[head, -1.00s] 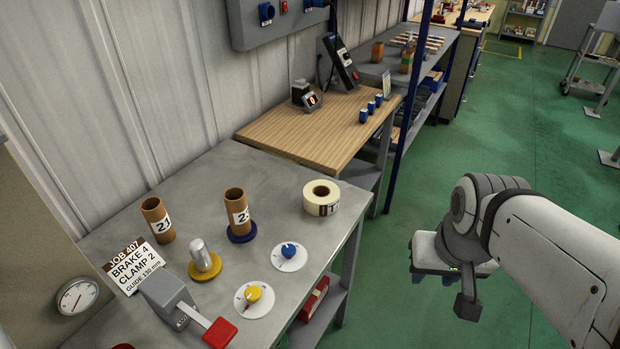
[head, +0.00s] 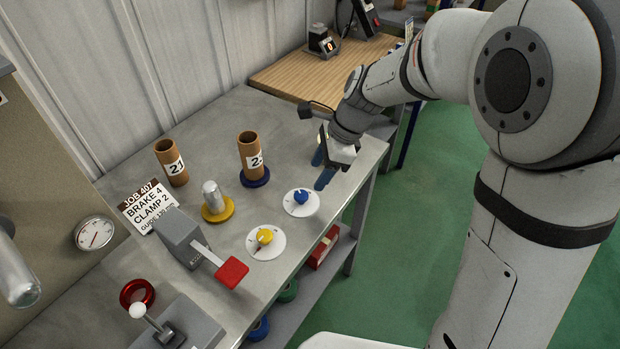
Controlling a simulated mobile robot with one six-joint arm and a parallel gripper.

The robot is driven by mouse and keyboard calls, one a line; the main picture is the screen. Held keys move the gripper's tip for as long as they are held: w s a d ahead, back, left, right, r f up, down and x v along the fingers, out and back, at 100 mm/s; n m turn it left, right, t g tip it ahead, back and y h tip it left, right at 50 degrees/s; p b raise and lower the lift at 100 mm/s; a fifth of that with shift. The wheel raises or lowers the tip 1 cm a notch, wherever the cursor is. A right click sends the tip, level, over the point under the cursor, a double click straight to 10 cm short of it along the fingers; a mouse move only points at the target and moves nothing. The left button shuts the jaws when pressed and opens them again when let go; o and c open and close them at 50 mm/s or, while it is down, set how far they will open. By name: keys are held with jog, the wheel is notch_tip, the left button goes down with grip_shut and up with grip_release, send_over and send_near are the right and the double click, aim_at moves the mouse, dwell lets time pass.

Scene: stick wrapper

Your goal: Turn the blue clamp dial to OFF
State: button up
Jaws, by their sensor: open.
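The blue clamp dial (head: 301,197) is a small blue knob on a round white plate on the grey metal bench. Its markings are too small to read. My gripper (head: 322,168), with blue fingertips, is above the bench just behind and to the right of the blue dial. It is open, with nothing between its fingers, and apart from the dial. The job card (head: 148,206) reads JOB 407, BRAKE 4, CLAMP 2.
A yellow dial (head: 264,237) sits in front of the blue one. Two cardboard tubes, one (head: 250,152) on a blue base, and a metal post on a yellow base (head: 216,208) stand behind. A red-handled lever (head: 231,272) is at front left. The bench's right edge is close.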

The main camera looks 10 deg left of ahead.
aim_at(302, 195)
jog(key=x, duration=0.8)
jog(key=shift+a, duration=0.35)
jog(key=shift+c, duration=0.4)
